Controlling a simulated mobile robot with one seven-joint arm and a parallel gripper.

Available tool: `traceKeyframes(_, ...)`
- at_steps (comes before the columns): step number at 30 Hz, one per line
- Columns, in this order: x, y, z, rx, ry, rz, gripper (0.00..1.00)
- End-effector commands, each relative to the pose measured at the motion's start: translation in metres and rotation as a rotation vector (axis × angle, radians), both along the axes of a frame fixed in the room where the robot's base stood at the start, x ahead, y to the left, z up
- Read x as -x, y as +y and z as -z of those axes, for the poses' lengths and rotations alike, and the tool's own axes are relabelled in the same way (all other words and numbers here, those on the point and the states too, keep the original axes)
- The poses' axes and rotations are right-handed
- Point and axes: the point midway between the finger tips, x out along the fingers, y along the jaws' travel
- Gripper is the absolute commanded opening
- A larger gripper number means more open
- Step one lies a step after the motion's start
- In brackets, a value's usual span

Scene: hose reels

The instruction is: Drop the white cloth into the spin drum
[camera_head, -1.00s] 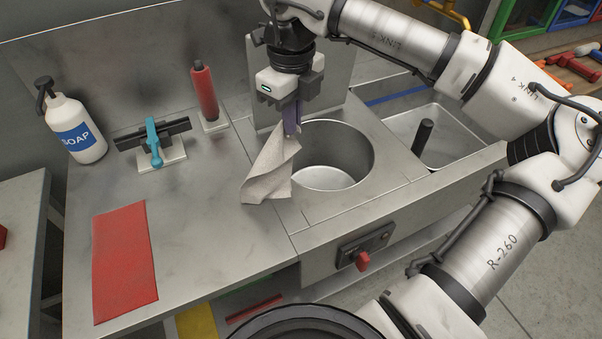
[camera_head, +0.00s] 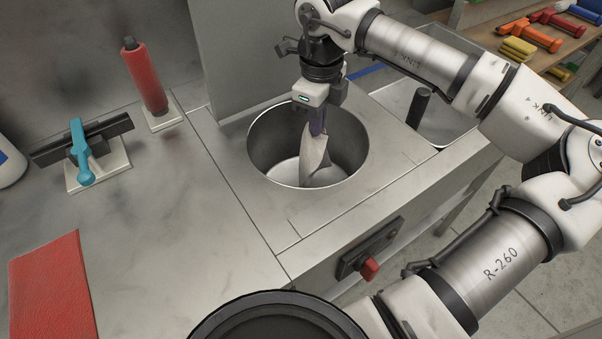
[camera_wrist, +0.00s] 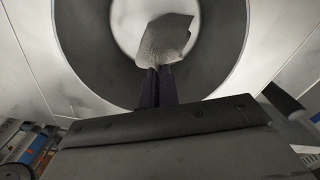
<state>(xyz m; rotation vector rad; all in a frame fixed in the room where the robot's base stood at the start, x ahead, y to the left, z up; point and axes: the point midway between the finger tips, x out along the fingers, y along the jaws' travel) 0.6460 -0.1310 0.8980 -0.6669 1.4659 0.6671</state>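The white cloth (camera_head: 315,158) looks light grey and hangs down inside the mouth of the spin drum (camera_head: 262,160), a round steel well in the counter. My gripper (camera_head: 317,128) points down over the drum opening, its fingers shut on the top of the cloth. In the wrist view the cloth (camera_wrist: 166,38) spreads out beyond the fingertips (camera_wrist: 158,72), with the drum wall (camera_wrist: 90,45) around it. The cloth's lower end is near the drum floor; I cannot tell whether it touches.
A steel panel (camera_head: 240,55) stands behind the drum. A sink with a dark post (camera_head: 418,107) lies to the right. A red-handled switch (camera_head: 370,268) is on the counter front. A red bottle (camera_head: 145,78), a blue-handled tool (camera_head: 82,150) and a red mat (camera_head: 52,290) are at left.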

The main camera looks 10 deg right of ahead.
Motion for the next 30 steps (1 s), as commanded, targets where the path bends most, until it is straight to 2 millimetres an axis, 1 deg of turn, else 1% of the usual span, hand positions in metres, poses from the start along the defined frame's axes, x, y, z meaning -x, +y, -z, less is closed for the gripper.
traceKeyframes(1,0.000,0.000,0.010,-0.001,0.001,-0.001,0.00)
traceKeyframes(7,0.000,0.001,0.033,-0.001,-0.001,0.000,0.00)
traceKeyframes(11,0.000,0.001,0.039,-0.001,-0.001,0.000,0.00)
traceKeyframes(18,0.000,0.001,0.038,-0.001,-0.001,0.000,0.00)
traceKeyframes(24,0.000,0.001,0.038,-0.001,-0.001,0.000,0.28)
traceKeyframes(30,0.000,0.001,0.038,0.000,-0.001,0.000,0.28)
